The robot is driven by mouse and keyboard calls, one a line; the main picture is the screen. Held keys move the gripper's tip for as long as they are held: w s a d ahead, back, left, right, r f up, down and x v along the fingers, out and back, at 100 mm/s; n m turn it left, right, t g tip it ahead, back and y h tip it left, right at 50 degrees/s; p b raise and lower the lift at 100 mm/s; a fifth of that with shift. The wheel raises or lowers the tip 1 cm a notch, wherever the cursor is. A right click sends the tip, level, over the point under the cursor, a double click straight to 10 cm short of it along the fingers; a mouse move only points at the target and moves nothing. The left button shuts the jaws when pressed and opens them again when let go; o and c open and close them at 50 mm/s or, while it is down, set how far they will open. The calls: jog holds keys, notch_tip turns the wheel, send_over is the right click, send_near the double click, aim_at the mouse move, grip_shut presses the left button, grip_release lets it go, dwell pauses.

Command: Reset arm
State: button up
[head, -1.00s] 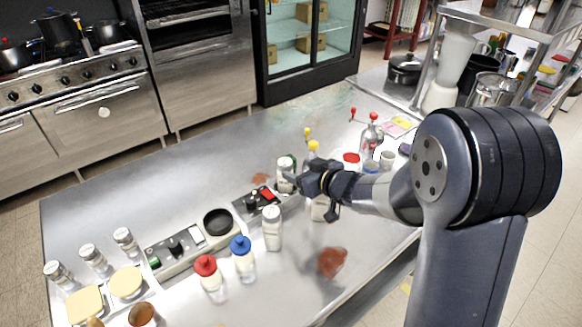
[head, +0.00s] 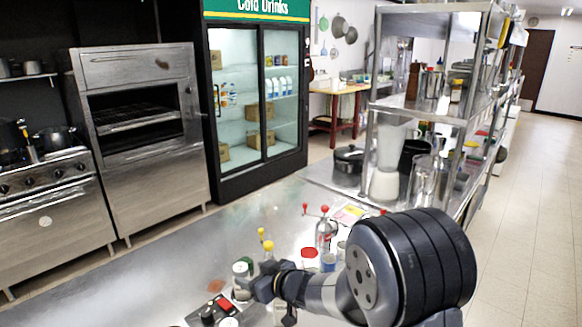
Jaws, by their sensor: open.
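My gripper (head: 262,290) shows in the head view at the lower middle, at the end of my arm, which comes in from the lower right. It is over the steel counter (head: 130,290), and its jaws are open. The nearer part of the counter is out of the frame.
Yellow-topped bottles (head: 268,247), a red-topped bottle (head: 325,232) and a red-lidded jar (head: 309,254) stand close to my arm. A drinks fridge (head: 257,110) and oven (head: 135,120) stand behind. Floor at right is clear.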

aim_at(237, 269)
jog(key=x, duration=0.8)
jog(key=shift+a+f, duration=0.15)
jog(key=shift+f, duration=0.3)
jog(key=shift+r+p, duration=0.3)
jog(key=shift+r, duration=0.05)
jog(key=shift+f, duration=0.1)
